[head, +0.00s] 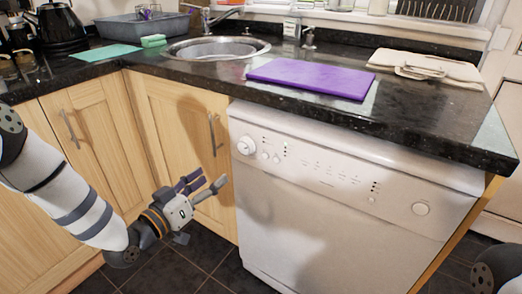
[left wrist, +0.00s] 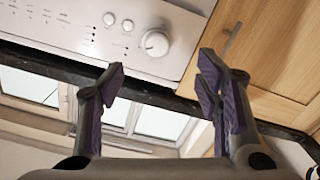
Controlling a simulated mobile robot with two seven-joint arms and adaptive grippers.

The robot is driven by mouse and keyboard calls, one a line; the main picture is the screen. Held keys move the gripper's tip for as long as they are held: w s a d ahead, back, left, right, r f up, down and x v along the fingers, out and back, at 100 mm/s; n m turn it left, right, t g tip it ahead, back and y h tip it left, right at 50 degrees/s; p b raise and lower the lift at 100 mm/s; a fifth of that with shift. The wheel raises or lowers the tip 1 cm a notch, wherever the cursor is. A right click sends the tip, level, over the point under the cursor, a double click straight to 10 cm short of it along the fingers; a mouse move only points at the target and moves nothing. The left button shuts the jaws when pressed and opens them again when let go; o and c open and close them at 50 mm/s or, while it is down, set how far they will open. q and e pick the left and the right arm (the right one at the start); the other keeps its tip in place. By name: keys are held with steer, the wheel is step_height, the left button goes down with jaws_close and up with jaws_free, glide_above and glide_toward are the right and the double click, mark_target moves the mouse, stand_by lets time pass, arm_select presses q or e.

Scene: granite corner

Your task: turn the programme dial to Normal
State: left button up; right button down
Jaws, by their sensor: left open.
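The programme dial (head: 246,146) is a round white knob at the left end of the white dishwasher's control panel (head: 325,170). In the left wrist view the dial (left wrist: 155,43) shows just beyond the space between my fingertips, apart from them. Its pointer and the word Normal are too small to read. My left gripper (head: 208,181) is open and empty, in front of the cupboard door, lower than the dial and to its left. Its spread fingers also show in the left wrist view (left wrist: 160,72). My right gripper is out of view.
Two small buttons (head: 271,157) sit right of the dial. A cupboard handle (head: 212,134) stands out left of the dishwasher. The dark worktop (head: 410,120) overhangs the panel and carries a purple board (head: 312,78) and folded cloths (head: 425,68). The floor ahead is clear.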

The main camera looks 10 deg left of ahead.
mark_target(243, 148)
arm_select(q)
steer(key=x, duration=0.4)
steer(key=r+b+x, duration=0.1)
steer(key=x, duration=0.7)
steer(key=shift+w+d+r, duration=0.15)
steer(key=shift+w+r, duration=0.1)
steer(key=c, duration=1.2)
steer(key=shift+o, duration=0.2)
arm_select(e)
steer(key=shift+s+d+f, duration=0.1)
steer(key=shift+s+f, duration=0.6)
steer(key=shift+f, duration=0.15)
arm_select(q)
steer(key=shift+m, duration=0.5)
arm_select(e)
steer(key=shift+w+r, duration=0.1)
arm_select(q)
steer(key=m+p, duration=0.1)
steer(key=m, duration=0.4)
steer(key=shift+r, duration=0.1)
steer(key=m+p, duration=0.1)
steer(key=m, duration=1.1)
steer(key=shift+m+p, duration=0.3)
steer(key=m, duration=0.5)
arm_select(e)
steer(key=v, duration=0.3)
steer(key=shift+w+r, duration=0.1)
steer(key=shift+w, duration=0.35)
arm_select(q)
steer(key=shift+m, duration=0.3)
